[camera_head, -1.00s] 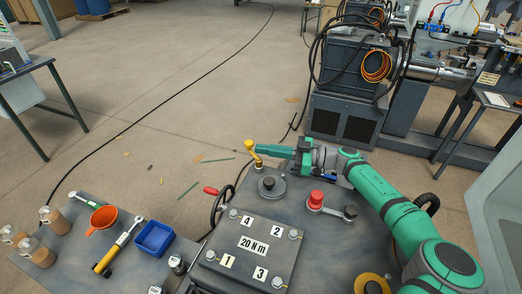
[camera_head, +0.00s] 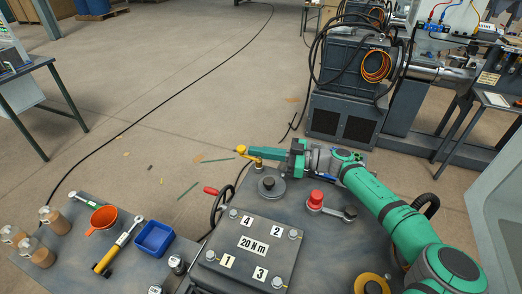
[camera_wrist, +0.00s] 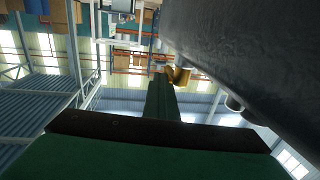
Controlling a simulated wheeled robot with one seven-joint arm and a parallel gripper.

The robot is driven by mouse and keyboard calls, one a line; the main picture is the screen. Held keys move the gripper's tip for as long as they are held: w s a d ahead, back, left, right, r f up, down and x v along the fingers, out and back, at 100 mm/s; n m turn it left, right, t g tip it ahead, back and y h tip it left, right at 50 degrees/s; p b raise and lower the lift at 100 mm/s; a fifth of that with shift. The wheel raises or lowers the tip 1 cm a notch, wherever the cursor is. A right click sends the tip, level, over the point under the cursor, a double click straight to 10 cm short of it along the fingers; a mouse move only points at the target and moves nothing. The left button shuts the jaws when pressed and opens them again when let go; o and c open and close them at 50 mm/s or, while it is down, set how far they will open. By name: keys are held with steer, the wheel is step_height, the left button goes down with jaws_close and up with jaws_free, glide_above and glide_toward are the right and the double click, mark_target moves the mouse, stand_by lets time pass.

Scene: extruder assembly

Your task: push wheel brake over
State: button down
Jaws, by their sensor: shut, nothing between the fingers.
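The wheel brake appears to be the yellow lever (camera_head: 257,163) at the far edge of the grey bench top, with its knob (camera_head: 240,149) leaning out to the left. My gripper (camera_head: 252,153) is shut and empty, with its green fingers pointing left across the lever, close behind the knob. The fingers look to be touching the lever, though contact is hard to confirm. In the wrist view the green fingers (camera_wrist: 160,98) reach up the middle, and the yellow lever (camera_wrist: 180,76) shows just right of their tips.
Near the lever stand a grey disc with a dark knob (camera_head: 270,187), a red-capped part (camera_head: 316,198) and a red-handled handwheel (camera_head: 214,198). A plate marked 20 N m (camera_head: 254,246) lies in front. In the wrist view a dark grey surface (camera_wrist: 250,50) fills the upper right.

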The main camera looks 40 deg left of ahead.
steer(key=shift+s, duration=0.15)
steer(key=shift+v, duration=2)
steer(key=shift+d, duration=0.1)
steer(key=v, duration=1)
steer(key=shift+d, duration=0.25)
steer(key=shift+a, duration=0.1)
